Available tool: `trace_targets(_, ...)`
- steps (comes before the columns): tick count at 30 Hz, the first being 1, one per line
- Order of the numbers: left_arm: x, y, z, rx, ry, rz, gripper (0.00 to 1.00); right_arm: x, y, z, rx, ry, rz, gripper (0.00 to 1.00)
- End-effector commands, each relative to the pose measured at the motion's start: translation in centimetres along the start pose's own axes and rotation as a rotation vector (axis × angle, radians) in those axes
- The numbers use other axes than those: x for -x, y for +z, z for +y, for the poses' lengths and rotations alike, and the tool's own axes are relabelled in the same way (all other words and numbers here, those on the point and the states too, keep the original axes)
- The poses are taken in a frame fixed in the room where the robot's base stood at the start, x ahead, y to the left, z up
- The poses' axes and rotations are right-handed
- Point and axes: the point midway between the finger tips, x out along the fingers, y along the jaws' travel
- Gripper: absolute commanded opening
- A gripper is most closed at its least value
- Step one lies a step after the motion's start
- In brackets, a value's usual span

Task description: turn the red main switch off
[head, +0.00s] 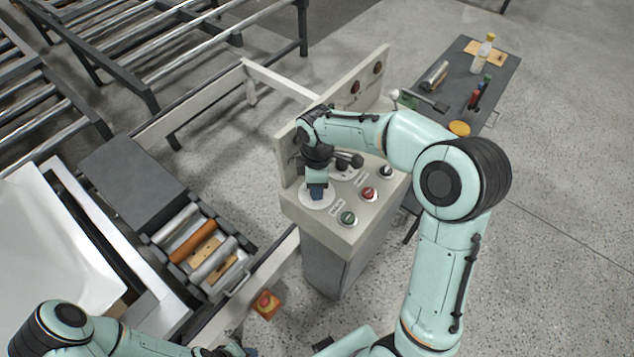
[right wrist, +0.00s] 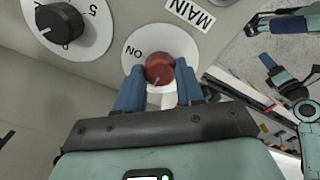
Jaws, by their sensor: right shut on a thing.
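The red main switch (right wrist: 159,69) is a round red knob on a white round plate (right wrist: 133,43), with a MAIN label (right wrist: 190,12) above it in the right wrist view. An upside-down ON mark is on the plate left of the knob. A pale line on the knob points down in that view. My right gripper (right wrist: 160,86) is shut on the knob, one blue finger on each side. In the head view my right gripper (head: 317,192) is over the white plate (head: 303,199) and hides the knob. My left gripper (head: 236,350) is partly cut off at the bottom edge; its jaws are unclear.
The control console (head: 335,245) also carries a green button (head: 347,218), a red button (head: 369,194) and a black knob (head: 386,171). A black numbered dial (right wrist: 60,22) is beside the switch.

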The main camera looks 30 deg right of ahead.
Motion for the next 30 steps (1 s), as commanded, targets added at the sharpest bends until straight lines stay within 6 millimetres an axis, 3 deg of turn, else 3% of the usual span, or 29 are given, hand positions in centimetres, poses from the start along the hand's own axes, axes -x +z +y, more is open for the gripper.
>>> trace_targets(12,0.0,0.0,0.0,0.0,0.0,0.0,0.43,0.0,0.0,0.0,0.009,0.002,0.0,0.07)
trace_targets(13,0.0,0.0,0.0,0.0,0.0,0.0,0.43,0.0,0.0,0.0,0.009,0.002,0.0,0.41)
trace_targets(15,0.0,0.0,0.0,0.0,0.0,0.0,0.43,0.0,0.0,0.0,0.009,0.002,0.0,0.63)
trace_targets(25,0.1,0.0,0.0,0.0,0.0,0.0,0.43,0.2,0.0,0.0,0.007,0.002,0.0,0.63)
trace_targets(30,0.3,-0.2,0.2,-0.001,0.001,0.003,0.43,2.2,-0.1,0.1,0.007,0.005,0.002,0.63)
